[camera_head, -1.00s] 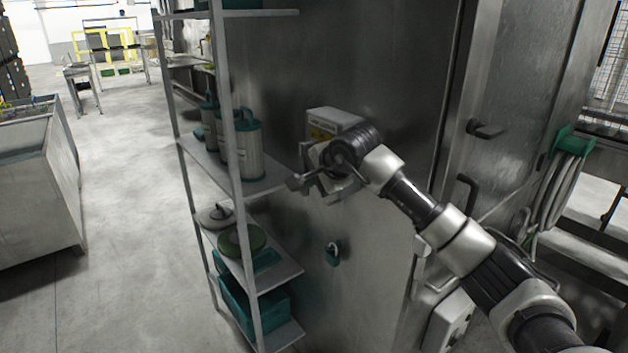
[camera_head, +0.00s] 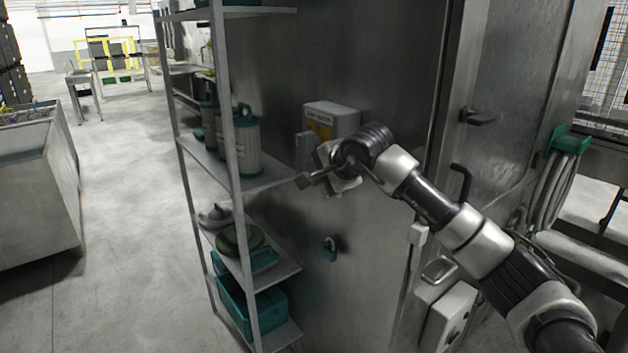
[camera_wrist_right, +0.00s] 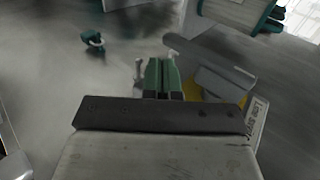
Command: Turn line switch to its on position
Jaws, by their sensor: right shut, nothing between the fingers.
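The line switch is a pale grey box (camera_head: 340,115) with a yellow label, mounted on the metal cabinet wall. A flat grey lever-like part (camera_head: 304,148) stands at its lower left. In the right wrist view a grey bar (camera_wrist_right: 213,84) lies beside the yellow patch and the box's printed edge (camera_wrist_right: 258,118). My right gripper (camera_head: 308,180) is just below and in front of the box, and its arm hides part of it. Its green fingers (camera_wrist_right: 160,76) are shut and empty, left of the grey bar. Contact with the lever cannot be told. My left gripper is out of view.
A metal shelf (camera_head: 224,140) with teal-topped canisters (camera_head: 246,145) stands close left of the gripper. A teal padlock-like item (camera_head: 329,249) is on the wall below. A door handle (camera_head: 477,116) is at right. The floor (camera_head: 120,230) at left is clear.

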